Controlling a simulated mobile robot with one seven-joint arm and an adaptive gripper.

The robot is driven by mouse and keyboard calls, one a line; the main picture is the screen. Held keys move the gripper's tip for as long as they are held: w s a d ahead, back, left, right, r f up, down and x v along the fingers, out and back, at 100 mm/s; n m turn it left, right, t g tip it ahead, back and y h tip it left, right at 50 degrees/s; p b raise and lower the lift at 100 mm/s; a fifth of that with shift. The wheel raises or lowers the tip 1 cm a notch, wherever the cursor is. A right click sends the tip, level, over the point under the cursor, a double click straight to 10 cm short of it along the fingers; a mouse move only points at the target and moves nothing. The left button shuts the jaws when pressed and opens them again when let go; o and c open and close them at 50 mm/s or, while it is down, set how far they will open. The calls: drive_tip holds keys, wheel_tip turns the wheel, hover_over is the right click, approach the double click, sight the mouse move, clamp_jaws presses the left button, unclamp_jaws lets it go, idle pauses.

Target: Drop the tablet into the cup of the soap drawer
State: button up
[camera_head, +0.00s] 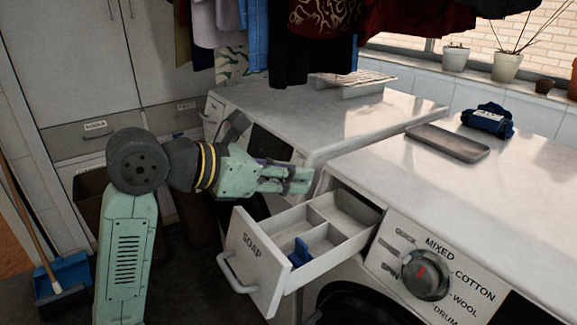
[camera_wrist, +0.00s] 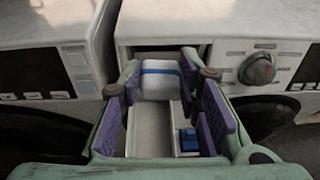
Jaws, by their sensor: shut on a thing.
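The white tablet with a blue band (camera_wrist: 160,82) sits between the purple-padded fingertips of my gripper (camera_wrist: 160,92) in the wrist view. My gripper is shut on it. In the head view my gripper (camera_head: 298,180) is above the back part of the open soap drawer (camera_head: 262,262), and I cannot make out the tablet there. The drawer is pulled out, with its walls dividing it into compartments. A small blue piece (camera_head: 300,253) stands in a front compartment; it also shows in the wrist view (camera_wrist: 188,140), below and right of the tablet. I cannot tell which compartment is the cup.
The washer's dial (camera_head: 426,280) is just right of the drawer. A grey flat slab (camera_head: 447,142) and a dark blue bundle (camera_head: 488,120) lie on the washer top. A second machine (camera_head: 290,105) stands behind. Clothes (camera_head: 320,35) hang above it.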

drive_tip(key=o, duration=1.1)
drive_tip(key=shift+c, duration=0.2)
drive_tip(key=v, duration=1.2)
drive_tip(key=shift+f, duration=0.15)
